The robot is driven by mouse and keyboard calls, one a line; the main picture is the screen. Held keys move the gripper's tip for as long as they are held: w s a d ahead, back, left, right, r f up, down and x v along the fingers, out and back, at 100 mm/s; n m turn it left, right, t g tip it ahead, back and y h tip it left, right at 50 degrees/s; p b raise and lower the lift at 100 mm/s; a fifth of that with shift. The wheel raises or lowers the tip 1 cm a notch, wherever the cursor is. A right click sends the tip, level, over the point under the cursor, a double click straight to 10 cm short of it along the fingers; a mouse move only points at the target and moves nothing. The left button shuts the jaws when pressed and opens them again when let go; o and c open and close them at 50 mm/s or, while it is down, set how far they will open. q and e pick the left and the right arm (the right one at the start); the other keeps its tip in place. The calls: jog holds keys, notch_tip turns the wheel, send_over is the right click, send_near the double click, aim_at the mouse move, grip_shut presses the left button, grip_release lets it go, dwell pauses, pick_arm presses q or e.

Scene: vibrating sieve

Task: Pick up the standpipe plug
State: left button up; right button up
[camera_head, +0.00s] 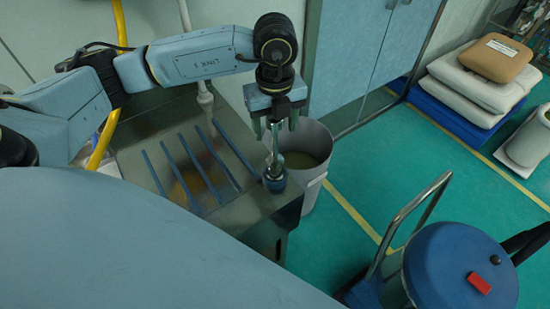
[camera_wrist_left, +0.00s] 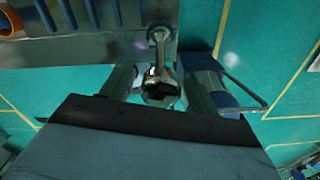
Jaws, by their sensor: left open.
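The standpipe plug looks like an upright metal rod (camera_head: 275,150) standing in a blue collar (camera_head: 275,181) at the front right corner of the grey sieve table. In the left wrist view the metal plug (camera_wrist_left: 159,88) shows its rounded head between my fingers, with a thin stem running up the picture. My left gripper (camera_head: 275,122) points down over it, fingers open on either side of the upper part. The left wrist view shows a finger of the left gripper (camera_wrist_left: 160,85) on each side, apparently clear of the metal. My right gripper is not seen.
The slatted sieve table (camera_head: 135,165) lies left of the plug. A white bin (camera_head: 312,185) stands close behind and right. A blue lidded drum (camera_head: 450,265) on a handled cart is at lower right. Stacked sacks (camera_head: 475,80) sit farther back; the green floor between is clear.

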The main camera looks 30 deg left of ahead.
pick_arm(q)
grip_shut()
dwell(0.3)
jog(key=shift+r, duration=0.15)
notch_tip(320, 180, up, 10)
jog(key=shift+f+b, duration=0.1)
jog(key=shift+b, duration=0.35)
